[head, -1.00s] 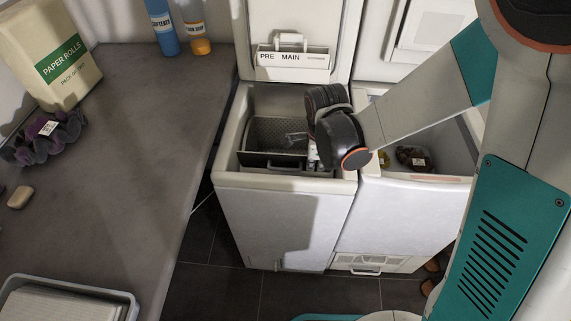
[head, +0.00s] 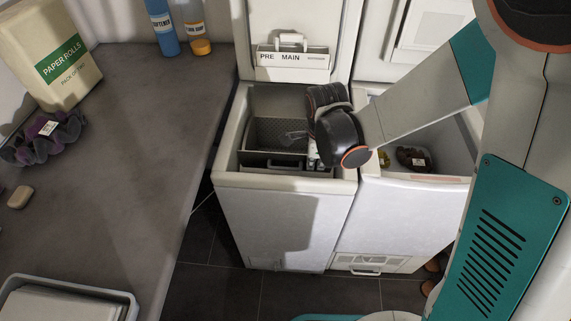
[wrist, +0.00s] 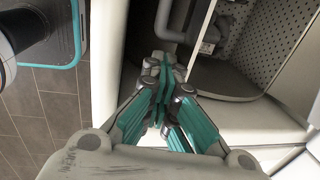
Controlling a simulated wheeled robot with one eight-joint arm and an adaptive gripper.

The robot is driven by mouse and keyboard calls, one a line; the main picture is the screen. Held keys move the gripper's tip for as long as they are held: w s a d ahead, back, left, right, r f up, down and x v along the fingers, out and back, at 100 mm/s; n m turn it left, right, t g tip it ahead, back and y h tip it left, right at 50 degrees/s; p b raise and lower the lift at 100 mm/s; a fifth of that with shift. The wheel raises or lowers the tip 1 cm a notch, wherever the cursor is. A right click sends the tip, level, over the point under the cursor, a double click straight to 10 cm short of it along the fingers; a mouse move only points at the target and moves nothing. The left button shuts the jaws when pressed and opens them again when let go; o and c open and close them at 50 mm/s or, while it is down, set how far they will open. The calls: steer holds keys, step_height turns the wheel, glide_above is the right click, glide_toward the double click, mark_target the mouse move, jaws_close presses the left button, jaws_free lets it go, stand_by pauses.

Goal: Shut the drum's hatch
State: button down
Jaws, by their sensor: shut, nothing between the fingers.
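The left toploader (head: 285,225) has its lid (head: 298,22) raised. Inside its tub, the perforated metal drum (head: 272,133) shows, its mouth open. A dark hatch panel (head: 256,160) lies along the drum's front side, with a grey bar-like part (head: 287,165) near it; its exact tilt is hard to tell. My gripper (head: 297,136) is over the drum's mouth, toward the right, its wrist hiding the tub's right part. In the wrist view my gripper (wrist: 165,78) is shut and empty, beside a grey bar (wrist: 170,20) and the perforated drum (wrist: 272,35). Contact cannot be told.
A second open toploader (head: 400,215) stands at the right with items inside. My arm fills the right side.

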steer(key=shift+w, duration=0.6)
steer(key=shift+w+d+r, duration=0.1)
steer(key=shift+w+r, duration=0.05)
steer(key=shift+w, duration=0.75)
steer(key=shift+w+r, duration=0.15)
steer(key=shift+w, duration=0.7)
steer(key=shift+w+f+b, duration=0.15)
steer(key=shift+w+b, duration=0.05)
steer(key=shift+w, duration=0.7)
steer(key=shift+w+f+b, duration=0.15)
steer(key=shift+w, duration=0.85)
